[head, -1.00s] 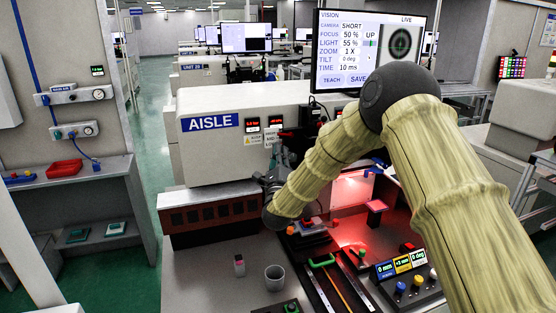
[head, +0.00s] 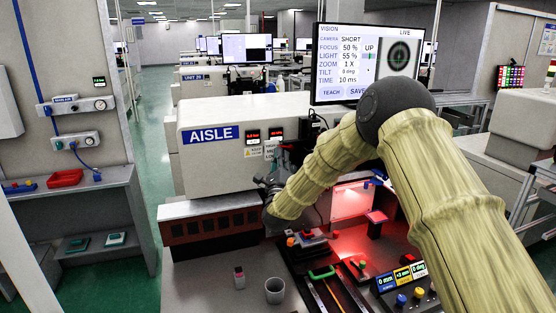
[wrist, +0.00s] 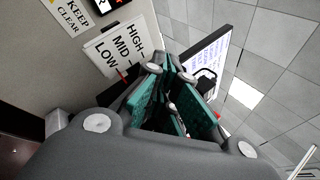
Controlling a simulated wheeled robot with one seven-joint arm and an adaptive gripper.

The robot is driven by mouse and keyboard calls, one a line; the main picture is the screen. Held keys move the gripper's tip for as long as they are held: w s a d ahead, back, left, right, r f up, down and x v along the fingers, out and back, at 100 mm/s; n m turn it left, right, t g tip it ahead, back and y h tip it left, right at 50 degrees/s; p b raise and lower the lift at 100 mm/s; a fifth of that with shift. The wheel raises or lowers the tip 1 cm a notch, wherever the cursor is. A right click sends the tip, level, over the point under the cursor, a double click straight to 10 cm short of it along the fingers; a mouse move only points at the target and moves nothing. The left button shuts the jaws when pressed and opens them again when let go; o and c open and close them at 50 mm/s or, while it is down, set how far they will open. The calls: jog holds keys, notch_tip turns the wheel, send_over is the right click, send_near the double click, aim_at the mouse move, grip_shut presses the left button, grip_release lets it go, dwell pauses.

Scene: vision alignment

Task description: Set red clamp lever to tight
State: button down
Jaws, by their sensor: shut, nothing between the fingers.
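My gripper (wrist: 170,74) shows in the wrist view with its teal-padded fingers shut and nothing held. Its tips point towards a white HIGH–MID–LOW sign (wrist: 117,48). A small red piece (wrist: 122,74) shows beside the LOW end of the sign, left of the fingertips and apparently apart from them; I cannot tell surely whether it is the red clamp lever. In the head view, my arm hides most of the area around the gripper at the right end of the AISLE housing (head: 265,110). The lever's setting cannot be read.
A monitor (head: 338,90) stands behind my arm. Below are a red-lit platform (head: 376,216), a green handle (head: 321,273), a control panel with knobs (head: 402,299) and a grey cup (head: 274,290).

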jog(key=shift+a+m+b, duration=0.1)
jog(key=shift+m+b, duration=0.2)
jog(key=shift+m, duration=0.1)
jog(key=shift+r+m+g+h+b, duration=0.25)
jog(key=shift+m+g+h+b, duration=0.2)
jog(key=shift+m+b, duration=0.3)
jog(key=shift+r+m+g+h+b, duration=0.2)
jog(key=shift+m+g+h+b, duration=0.2)
jog(key=shift+m+b, duration=0.3)
jog(key=shift+r+m+g+h+b, duration=0.45)
jog(key=shift+m+h+b, duration=0.1)
jog(key=shift+m+b, duration=0.7)
jog(key=shift+r+m+b, duration=0.2)
jog(key=shift+m+b, duration=0.1)
jog(key=shift+b, duration=0.15)
